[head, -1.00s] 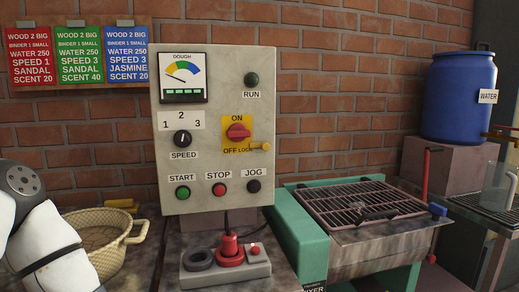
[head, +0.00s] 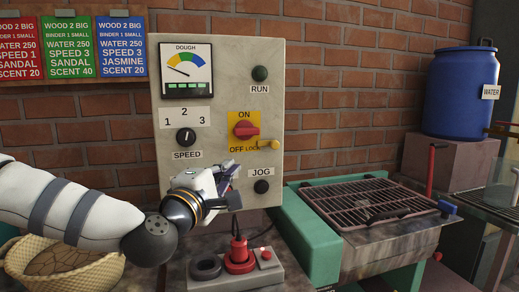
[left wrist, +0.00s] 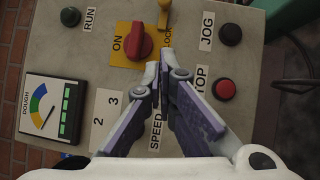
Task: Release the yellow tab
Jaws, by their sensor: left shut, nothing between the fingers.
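The yellow tab (head: 268,144) sticks out at the right of the LOCK label, at the lower right corner of the yellow ON/OFF plate (head: 237,121). The red rotary switch (head: 243,130) sits on that plate. In the left wrist view the tab (left wrist: 164,14) is at the top edge, beside the red switch (left wrist: 139,41). My left gripper (head: 233,168) is shut and empty, in front of the panel, below the switch and tab. In the left wrist view its fingertips (left wrist: 160,65) point toward the plate, apart from the tab. The gripper hides the START and STOP buttons in the head view.
The grey control panel (head: 220,60) stands before a brick wall. Below it is a grey box with a red plug (head: 239,255). A green mixer with a grille (head: 370,205) stands right, a wicker basket (head: 70,275) left. A blue water barrel (head: 460,95) is at the back right.

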